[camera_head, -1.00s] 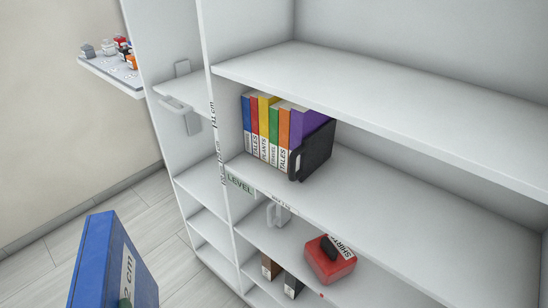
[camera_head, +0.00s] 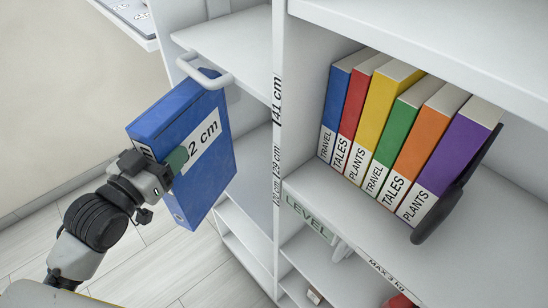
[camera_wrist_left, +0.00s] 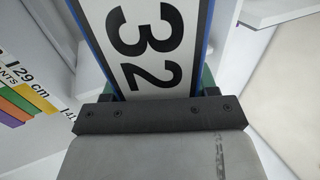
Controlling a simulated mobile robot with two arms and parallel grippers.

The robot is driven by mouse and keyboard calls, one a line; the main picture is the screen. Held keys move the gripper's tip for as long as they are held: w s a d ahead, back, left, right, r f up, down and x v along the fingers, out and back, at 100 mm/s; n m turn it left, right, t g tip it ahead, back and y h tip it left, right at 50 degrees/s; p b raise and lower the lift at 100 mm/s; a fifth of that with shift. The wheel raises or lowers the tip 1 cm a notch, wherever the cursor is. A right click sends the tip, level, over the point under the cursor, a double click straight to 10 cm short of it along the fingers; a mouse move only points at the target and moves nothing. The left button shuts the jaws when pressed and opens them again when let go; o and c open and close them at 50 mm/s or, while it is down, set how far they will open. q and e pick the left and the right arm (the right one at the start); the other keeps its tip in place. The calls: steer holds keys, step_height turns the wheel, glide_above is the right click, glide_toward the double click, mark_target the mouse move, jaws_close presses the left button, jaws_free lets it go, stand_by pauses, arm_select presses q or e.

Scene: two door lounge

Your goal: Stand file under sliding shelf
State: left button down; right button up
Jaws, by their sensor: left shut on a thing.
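A blue file (camera_head: 208,160) with a white label ending in "2 cm" stands upright, a little tilted, in the head view. My left gripper (camera_head: 176,160) is shut on its spine side. The left wrist view shows the label with "32" (camera_wrist_left: 150,45) close up between the fingers. The sliding shelf (camera_head: 235,45), a white board with a handle (camera_head: 203,75), is in the narrow left bay. The file's top is close to the handle and in front of the bay; I cannot tell whether they touch. My right gripper is not in view.
Several coloured books (camera_head: 400,130) stand on the right shelf against a black bookend (camera_head: 455,190). An upright panel (camera_head: 277,150) marked "41 cm" and "29 cm" divides the bays. A lower shelf carries a "LEVEL" label (camera_head: 308,218). Another white ledge (camera_head: 130,18) is at upper left.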

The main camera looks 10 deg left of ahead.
mark_target(187, 136)
arm_select(q)
steer(key=w+d, duration=0.1)
steer(key=w, duration=0.1)
steer(key=w+d+p, duration=0.1)
steer(key=w+d, duration=0.1)
steer(key=shift+d+r, duration=0.1)
steer(key=shift+r, duration=0.3)
steer(key=w+d, duration=0.9)
steer(key=w, duration=0.2)
step_height(187, 136, down, 7)
steer(key=shift+w+a+f, duration=0.15)
steer(key=shift+f, duration=0.05)
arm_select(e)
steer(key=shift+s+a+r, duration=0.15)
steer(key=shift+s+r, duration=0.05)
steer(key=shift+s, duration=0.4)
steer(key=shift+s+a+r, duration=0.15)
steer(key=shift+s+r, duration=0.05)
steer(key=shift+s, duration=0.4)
arm_select(q)
steer(key=shift+c, duration=1.5)
jaws_free()
steer(key=shift+f, duration=0.2)
